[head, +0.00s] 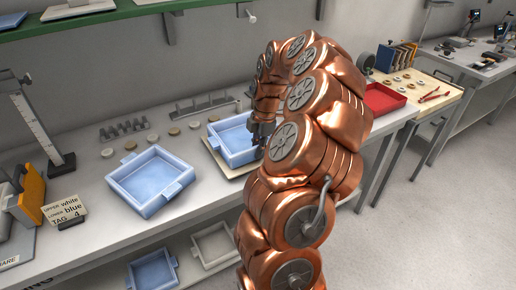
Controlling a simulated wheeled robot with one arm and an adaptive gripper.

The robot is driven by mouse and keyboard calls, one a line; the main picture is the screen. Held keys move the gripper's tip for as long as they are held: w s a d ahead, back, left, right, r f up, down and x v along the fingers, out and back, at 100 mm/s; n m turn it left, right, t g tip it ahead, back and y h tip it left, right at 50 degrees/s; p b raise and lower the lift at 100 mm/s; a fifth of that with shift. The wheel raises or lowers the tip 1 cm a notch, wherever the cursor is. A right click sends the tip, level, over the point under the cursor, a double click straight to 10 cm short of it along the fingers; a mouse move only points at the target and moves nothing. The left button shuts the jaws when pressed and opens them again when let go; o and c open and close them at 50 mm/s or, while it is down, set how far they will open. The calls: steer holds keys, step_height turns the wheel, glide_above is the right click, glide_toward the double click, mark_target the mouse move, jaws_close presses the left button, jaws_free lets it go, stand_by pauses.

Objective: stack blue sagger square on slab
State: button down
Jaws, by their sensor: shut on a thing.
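A light blue open square sagger (233,141) is over the cream slab (231,172) on the bench; its edges look roughly in line with the slab's. I cannot tell whether it rests on the slab or hangs just above it. My gripper (257,133) is shut on its right side, at the handle, partly hidden by my copper arm. The right part of the slab is also hidden. A second blue sagger (150,181) with side handles sits on the bench to the left, apart from the slab.
A card (66,212) reads "UPPER white LOWER blue TAG 4". Small discs (130,145) and a peg rack (123,128) line the back. A height gauge (50,135) stands left. The lower shelf holds a blue sagger (153,271) and a white one (214,246). A red tray (382,99) lies right.

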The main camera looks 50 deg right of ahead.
steer(key=shift+f+b, duration=0.3)
steer(key=shift+f, duration=0.05)
stand_by(0.5)
steer(key=c, duration=1.1)
jaws_free()
steer(key=shift+o, duration=0.2)
steer(key=shift+r, duration=0.1)
steer(key=r, duration=0.4)
steer(key=d+r, duration=0.1)
steer(key=r, duration=0.2)
steer(key=s+r, duration=0.1)
steer(key=r, duration=0.3)
steer(key=shift+d+r, duration=0.35)
steer(key=shift+w, duration=0.1)
